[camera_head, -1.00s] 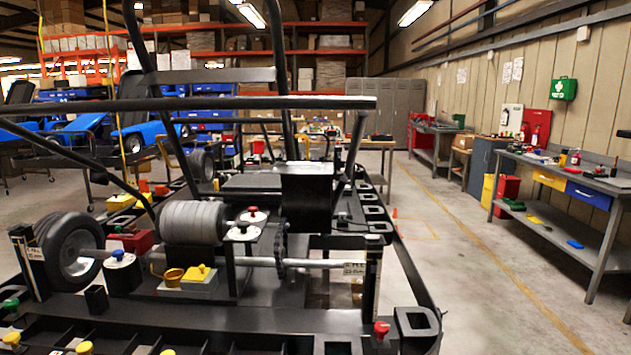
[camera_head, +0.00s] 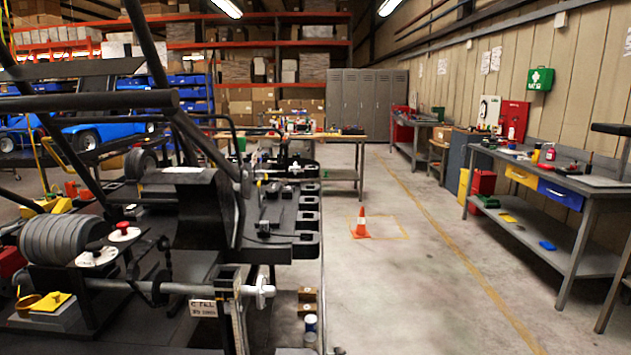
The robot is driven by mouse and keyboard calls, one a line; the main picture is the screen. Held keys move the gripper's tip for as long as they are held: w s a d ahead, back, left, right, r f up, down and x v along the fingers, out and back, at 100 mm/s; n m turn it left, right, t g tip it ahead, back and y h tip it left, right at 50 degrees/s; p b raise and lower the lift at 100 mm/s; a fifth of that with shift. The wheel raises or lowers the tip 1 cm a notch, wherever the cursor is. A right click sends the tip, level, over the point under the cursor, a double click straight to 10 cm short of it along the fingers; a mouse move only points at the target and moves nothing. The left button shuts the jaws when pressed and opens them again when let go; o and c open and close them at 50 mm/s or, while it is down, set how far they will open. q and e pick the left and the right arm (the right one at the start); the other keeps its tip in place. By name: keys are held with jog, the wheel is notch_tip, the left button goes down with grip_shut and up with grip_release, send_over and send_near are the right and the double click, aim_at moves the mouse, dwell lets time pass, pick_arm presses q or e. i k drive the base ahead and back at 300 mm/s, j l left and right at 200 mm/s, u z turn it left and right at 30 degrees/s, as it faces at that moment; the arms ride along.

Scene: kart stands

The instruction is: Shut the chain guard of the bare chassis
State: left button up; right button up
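The bare chassis (camera_head: 268,216) is a black tube frame with an open deck. It fills the left side of the head view, its near part cut off by the picture edge. A grey ribbed engine cylinder (camera_head: 62,240) is to the left. Neither of my grippers is in view.
An orange cone (camera_head: 361,224) stands on the floor beyond the chassis. A workbench (camera_head: 555,222) runs along the right wall, and a wooden-topped table (camera_head: 345,139) stands ahead.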

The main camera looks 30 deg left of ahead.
aim_at(206, 196)
jog(key=i+l, duration=0.3)
jog(key=i, duration=0.25)
jog(key=i+l+u, duration=0.1)
jog(key=i+l, duration=0.2)
jog(key=i, duration=0.2)
jog(key=i+l, duration=0.35)
jog(key=i, duration=0.2)
jog(key=i+j+u, duration=0.1)
jog(key=u, duration=0.35)
jog(key=i+u, duration=0.3)
jog(key=u, duration=0.15)
jog(key=i+l+u, duration=0.1)
jog(key=u, duration=0.35)
jog(key=i+l+u, duration=0.15)
jog(key=i+u, duration=0.25)
jog(key=k, duration=0.1)
